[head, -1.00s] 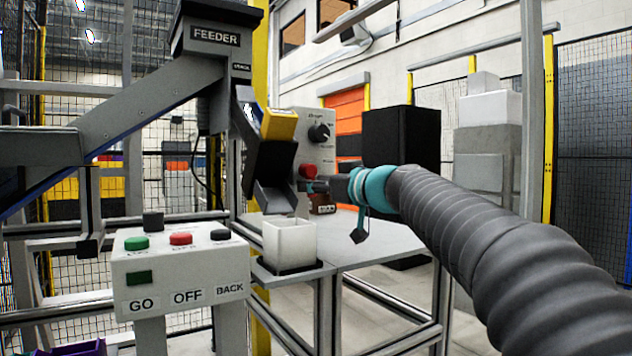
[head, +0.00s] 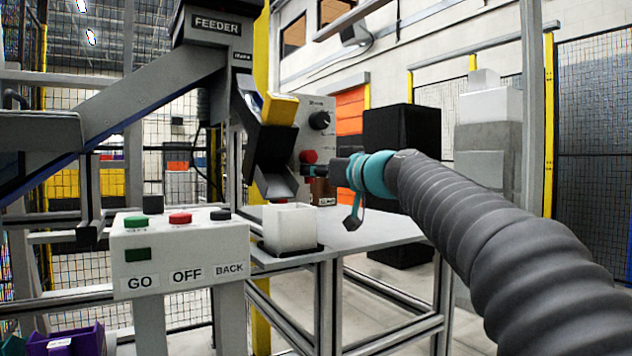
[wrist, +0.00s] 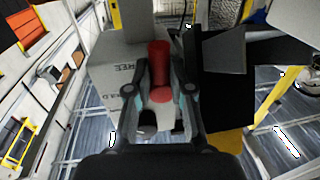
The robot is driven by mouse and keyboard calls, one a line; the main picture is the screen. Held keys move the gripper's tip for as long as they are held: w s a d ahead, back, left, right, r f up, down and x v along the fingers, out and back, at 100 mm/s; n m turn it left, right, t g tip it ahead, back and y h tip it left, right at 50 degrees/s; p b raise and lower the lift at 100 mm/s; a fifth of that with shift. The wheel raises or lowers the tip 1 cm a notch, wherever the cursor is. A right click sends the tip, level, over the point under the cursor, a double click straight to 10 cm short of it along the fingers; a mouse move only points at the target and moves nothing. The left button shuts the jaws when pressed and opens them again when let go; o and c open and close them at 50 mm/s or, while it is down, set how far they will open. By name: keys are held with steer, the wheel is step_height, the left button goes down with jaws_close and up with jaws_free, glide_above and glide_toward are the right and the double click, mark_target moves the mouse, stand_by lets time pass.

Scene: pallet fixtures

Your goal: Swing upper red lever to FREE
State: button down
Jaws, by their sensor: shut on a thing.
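The upper red lever (wrist: 159,60) shows in the wrist view between the fingers of my gripper (wrist: 161,84), which is shut on it. The lever stands out from a pale grey panel (wrist: 112,52). The word FREE and part of another word show on the panel to the left of the lever. In the head view my gripper (head: 318,172) is at the panel (head: 320,137), and a red end of the lever (head: 308,157) shows just above the fingers. The fingers and arm hide the rest of the lever there.
A black knob (head: 319,120) sits higher on the panel. A dark chute (head: 268,150) with a yellow part is close on the left. A white bin (head: 290,230) stands on the table (head: 350,233) below. A button box (head: 180,262) is at the front left.

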stand_by(0.3)
steer(key=c, duration=1)
jaws_free()
steer(key=shift+s+d, duration=0.1)
steer(key=shift+s, duration=0.05)
steer(key=v, duration=1.1)
steer(key=shift+s+d, duration=0.25)
steer(key=shift+s, duration=0.05)
steer(key=shift+f, duration=0.1)
